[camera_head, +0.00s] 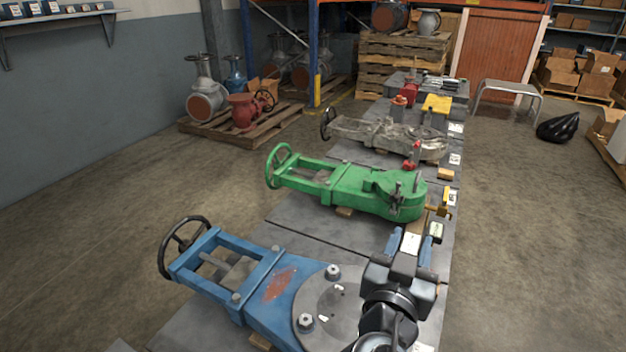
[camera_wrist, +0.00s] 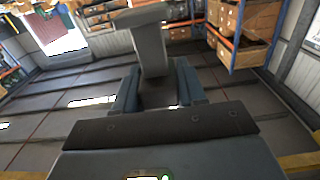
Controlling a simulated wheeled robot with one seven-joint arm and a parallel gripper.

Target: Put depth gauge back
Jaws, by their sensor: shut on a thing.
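My gripper (camera_head: 411,244) is above the right front part of the table row, by the round end of the blue valve (camera_head: 260,290). In the wrist view its two blue fingers (camera_wrist: 158,88) are shut on a grey T-shaped piece, which I take to be the depth gauge (camera_wrist: 152,52). The gauge's stem is between the fingers and its wide head points away from the gripper. In the head view a pale patch shows between the fingers; I cannot tell whether it is the gauge or a label behind it.
A green valve (camera_head: 350,188) and a grey valve (camera_head: 385,136) lie farther along the row. A brass-coloured part (camera_head: 439,211) is just beyond my gripper. A yellow block (camera_head: 437,104) is farther back. Open floor (camera_head: 530,230) lies to the right.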

